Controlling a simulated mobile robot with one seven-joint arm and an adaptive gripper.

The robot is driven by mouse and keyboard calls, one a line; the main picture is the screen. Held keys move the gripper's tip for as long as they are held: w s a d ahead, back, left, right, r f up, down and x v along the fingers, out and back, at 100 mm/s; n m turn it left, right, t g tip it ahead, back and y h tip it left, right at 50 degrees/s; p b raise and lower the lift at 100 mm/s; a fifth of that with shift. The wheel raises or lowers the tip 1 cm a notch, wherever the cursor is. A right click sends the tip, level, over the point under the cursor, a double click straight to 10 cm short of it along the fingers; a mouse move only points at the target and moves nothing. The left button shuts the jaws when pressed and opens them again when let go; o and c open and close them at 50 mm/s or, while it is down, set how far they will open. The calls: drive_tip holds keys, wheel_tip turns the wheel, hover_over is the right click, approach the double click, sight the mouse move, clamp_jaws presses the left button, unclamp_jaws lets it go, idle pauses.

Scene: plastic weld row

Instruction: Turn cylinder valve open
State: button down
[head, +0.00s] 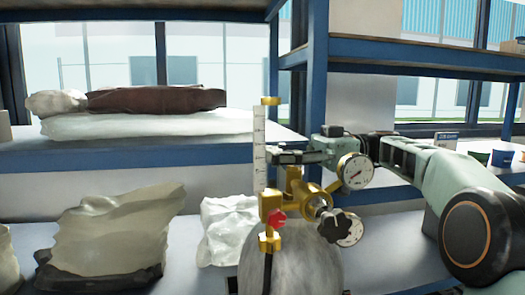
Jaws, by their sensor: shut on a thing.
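A grey gas cylinder (300,268) stands at the lower middle, its base out of frame. Its brass valve (293,184) rises above it, with a regulator carrying two round gauges, an upper one (356,170) and a lower one (348,232). A black knob (338,224) sits in front of the lower gauge. A flowmeter tube (259,150) with a red knob (277,216) stands at the left. My gripper (290,157) reaches in from the right and is shut at the top of the valve. The part between the fingers is mostly hidden.
Blue-framed shelves (317,90) stand behind, with an upright close to my gripper. Translucent bags (115,235) and a white bag (228,228) lie on the lower left shelf. Brown and white bundles (157,100) lie above. Small bins (502,158) are at far right.

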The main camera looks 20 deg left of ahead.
drive_tip(key=shift+s+d+r+n+g+h+p, duration=0.1)
drive_tip(key=shift+d+r+n+g+h+p, duration=0.25)
drive_tip(key=shift+n+g+h+p, duration=0.45)
drive_tip(key=shift+s+d+n+g+h+p, duration=0.25)
drive_tip(key=shift+n+g+h+p, duration=0.4)
drive_tip(key=shift+g+p, duration=0.2)
drive_tip(key=shift+s+d+n+g+h+p, duration=0.25)
drive_tip(key=shift+n+g+h+p, duration=0.35)
drive_tip(key=shift+g+p, duration=0.2)
idle(1.2)
drive_tip(key=c, duration=2.2)
unclamp_jaws()
drive_tip(key=o, duration=0.5)
drive_tip(key=shift+w+d+f, duration=0.1)
drive_tip(key=shift+w+f, duration=0.15)
drive_tip(key=shift+w, duration=0.1)
drive_tip(key=shift+o, duration=0.8)
drive_tip(key=shift+s, duration=0.2)
drive_tip(key=shift+a+f+m+t+y+b, duration=0.15)
drive_tip(key=shift+a+m+t+y+b, duration=0.2)
drive_tip(key=shift+b, duration=0.25)
drive_tip(key=shift+w+a+m+t+y+b, duration=0.15)
drive_tip(key=shift+w+m+t+y+b, duration=0.05)
drive_tip(key=shift+m+t+y+b, duration=0.45)
drive_tip(key=shift+w+a+m+t+y+b, duration=0.1)
drive_tip(key=shift+w+m+t+y+b, duration=0.1)
drive_tip(key=shift+m+t+y+b, duration=0.5)
